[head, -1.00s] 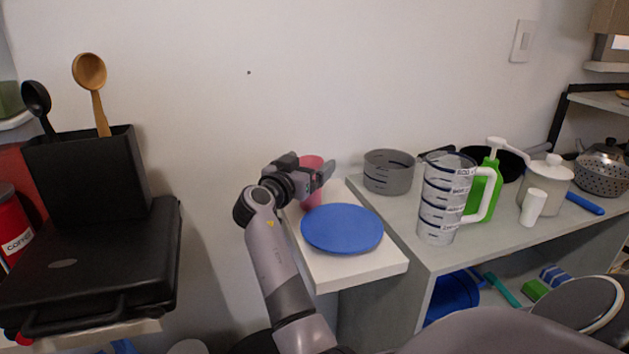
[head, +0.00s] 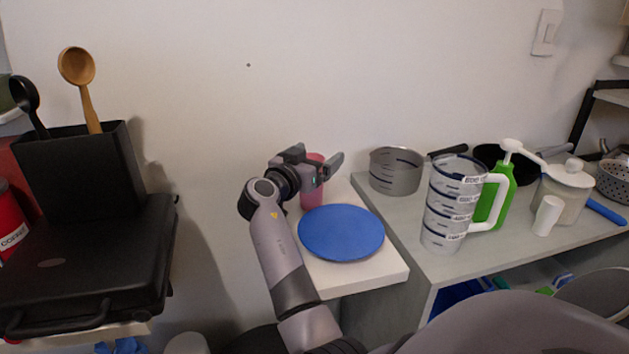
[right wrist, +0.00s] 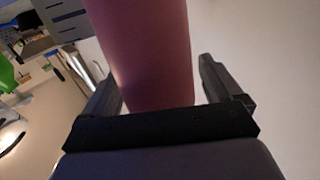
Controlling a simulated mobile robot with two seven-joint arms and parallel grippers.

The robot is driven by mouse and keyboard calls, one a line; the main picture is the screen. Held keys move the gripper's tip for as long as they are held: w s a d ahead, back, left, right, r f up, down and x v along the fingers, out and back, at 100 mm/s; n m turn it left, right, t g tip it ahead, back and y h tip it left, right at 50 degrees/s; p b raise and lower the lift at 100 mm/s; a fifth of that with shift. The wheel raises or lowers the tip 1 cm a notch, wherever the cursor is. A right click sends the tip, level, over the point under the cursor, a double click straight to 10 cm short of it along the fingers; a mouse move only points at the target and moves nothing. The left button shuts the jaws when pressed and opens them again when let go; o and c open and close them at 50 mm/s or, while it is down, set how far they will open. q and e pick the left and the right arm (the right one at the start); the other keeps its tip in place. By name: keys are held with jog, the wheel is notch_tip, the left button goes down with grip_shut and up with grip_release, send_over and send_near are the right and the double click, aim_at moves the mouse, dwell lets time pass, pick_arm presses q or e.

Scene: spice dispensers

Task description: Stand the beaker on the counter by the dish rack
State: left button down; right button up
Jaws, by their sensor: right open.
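The pink cup (head: 312,193), which I take for the beaker, stands upright on the white ledge behind the blue plate (head: 341,232). My right gripper (head: 325,166) is at the cup and partly hides it. In the right wrist view the pink cup (right wrist: 145,55) fills the space between the fingers of the right gripper (right wrist: 158,78). The fingers are apart, one on each side of it, with a gap visible on the right side. My left gripper is not in view. I cannot make out a dish rack for certain.
The grey counter (head: 405,225) on the right holds a grey pot (head: 394,172), a clear measuring jug (head: 447,215), a green bottle (head: 495,195), a white jar (head: 563,190) and a white shaker (head: 547,216). A black case (head: 85,255) and utensil holder (head: 75,175) stand at left.

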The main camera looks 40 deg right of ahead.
jog(key=c, duration=1.6)
jog(key=shift+o, duration=0.2)
jog(key=shift+r, duration=0.15)
notch_tip(320, 180, up, 20)
jog(key=shift+f, duration=0.25)
